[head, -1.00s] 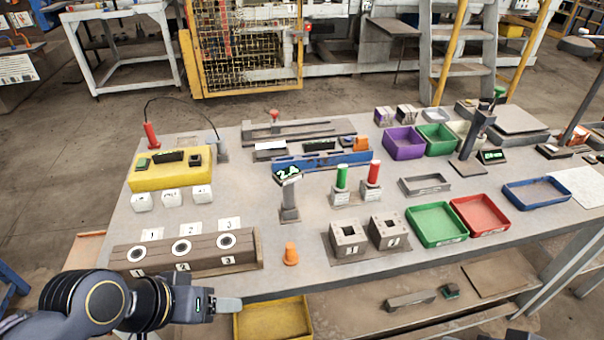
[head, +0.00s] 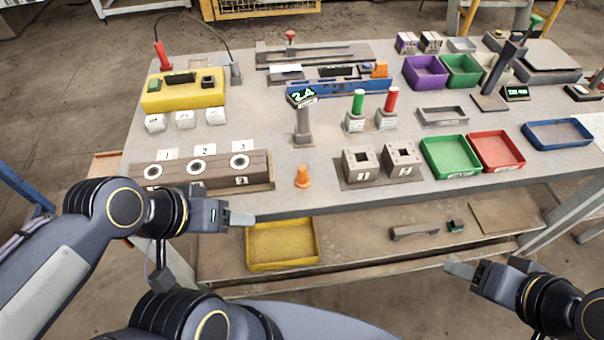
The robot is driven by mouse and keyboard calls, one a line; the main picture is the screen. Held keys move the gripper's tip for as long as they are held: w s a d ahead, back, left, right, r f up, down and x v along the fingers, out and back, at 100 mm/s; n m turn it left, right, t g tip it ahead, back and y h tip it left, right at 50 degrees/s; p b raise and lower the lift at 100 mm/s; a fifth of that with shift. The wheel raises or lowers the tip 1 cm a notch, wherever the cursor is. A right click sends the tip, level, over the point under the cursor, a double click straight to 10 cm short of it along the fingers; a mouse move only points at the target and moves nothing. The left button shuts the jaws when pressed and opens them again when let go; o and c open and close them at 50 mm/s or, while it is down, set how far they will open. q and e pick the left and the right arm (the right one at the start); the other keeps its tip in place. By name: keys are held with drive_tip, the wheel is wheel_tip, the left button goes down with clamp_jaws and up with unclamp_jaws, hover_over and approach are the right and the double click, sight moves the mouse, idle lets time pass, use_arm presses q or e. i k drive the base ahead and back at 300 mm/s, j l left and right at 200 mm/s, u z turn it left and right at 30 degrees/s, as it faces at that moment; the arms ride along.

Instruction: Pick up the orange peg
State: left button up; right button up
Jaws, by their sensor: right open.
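The orange peg (head: 302,177) is small and tapered and stands upright near the front edge of the table, between the block with three numbered holes (head: 205,172) and the hollow bricks. Two grey hollow bricks (head: 361,165) with square openings stand on a plate to its right. My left gripper (head: 240,218) is at the front edge of the table, left of the peg and nearer to me, apart from it; its fingers overlap in this view. My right gripper (head: 460,270) is open, low at the right in front of the table, well away from the peg.
A grey post with a display (head: 303,120) stands behind the peg. Green (head: 450,156) and red (head: 496,151) trays lie to the right. A yellow bin (head: 282,244) sits on the lower shelf. The tabletop around the peg is mostly clear.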

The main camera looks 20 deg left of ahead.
sight(303, 180)
drive_tip(key=k+j, duration=0.1)
drive_tip(key=j, duration=0.7)
drive_tip(key=j+u, duration=0.1)
drive_tip(key=j, duration=0.75)
drive_tip(key=k, duration=0.05)
